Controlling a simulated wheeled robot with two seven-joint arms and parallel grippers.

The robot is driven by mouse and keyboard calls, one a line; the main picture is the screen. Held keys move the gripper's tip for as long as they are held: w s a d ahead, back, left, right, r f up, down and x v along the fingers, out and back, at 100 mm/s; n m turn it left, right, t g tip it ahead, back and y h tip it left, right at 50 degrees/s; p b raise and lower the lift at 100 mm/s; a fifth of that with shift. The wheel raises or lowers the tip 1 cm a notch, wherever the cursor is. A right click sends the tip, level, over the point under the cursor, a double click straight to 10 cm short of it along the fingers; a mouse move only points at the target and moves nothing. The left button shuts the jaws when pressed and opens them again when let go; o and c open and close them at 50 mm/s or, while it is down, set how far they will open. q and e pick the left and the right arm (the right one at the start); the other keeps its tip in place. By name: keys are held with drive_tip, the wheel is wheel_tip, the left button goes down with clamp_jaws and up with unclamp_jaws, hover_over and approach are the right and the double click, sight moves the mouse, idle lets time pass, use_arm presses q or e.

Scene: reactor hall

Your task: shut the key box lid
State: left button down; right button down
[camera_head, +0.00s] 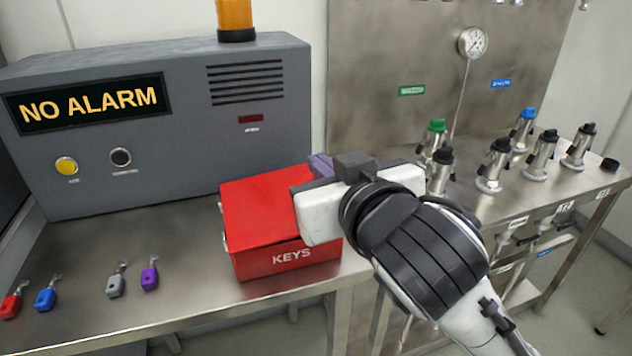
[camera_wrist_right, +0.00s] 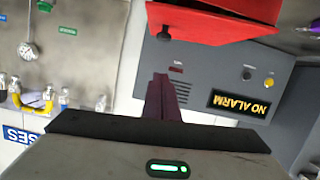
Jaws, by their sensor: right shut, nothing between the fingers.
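The red key box (camera_head: 290,260), marked KEYS on its front, stands on the steel bench. In the right wrist view the closed fingers (camera_wrist_right: 165,92) point toward the grey cabinet, beside the red box (camera_wrist_right: 205,22). I cannot tell if they touch it. My left gripper is not in view.
A grey alarm cabinet (camera_head: 165,130) with an orange lamp (camera_head: 235,18) stands behind the box. Several tagged keys, including a purple one (camera_head: 150,277), lie to the left. Valves (camera_head: 490,168) stand on the right bench. The bench between keys and box is clear.

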drive_tip(key=x, duration=0.4)
wheel_tip(320, 180, down, 3)
drive_tip(key=shift+w+d+r, duration=0.1)
drive_tip(key=shift+r, duration=0.1)
drive_tip(key=shift+f+b, duration=0.3)
drive_tip(key=shift+f, duration=0.4)
drive_tip(key=shift+d+f+m, duration=0.2)
drive_tip(key=shift+f+m, duration=0.05)
drive_tip(key=shift+f, duration=0.25)
drive_tip(key=shift+d+f+m, duration=0.2)
drive_tip(key=shift+f+m, duration=0.05)
drive_tip(key=shift+f, duration=0.2)
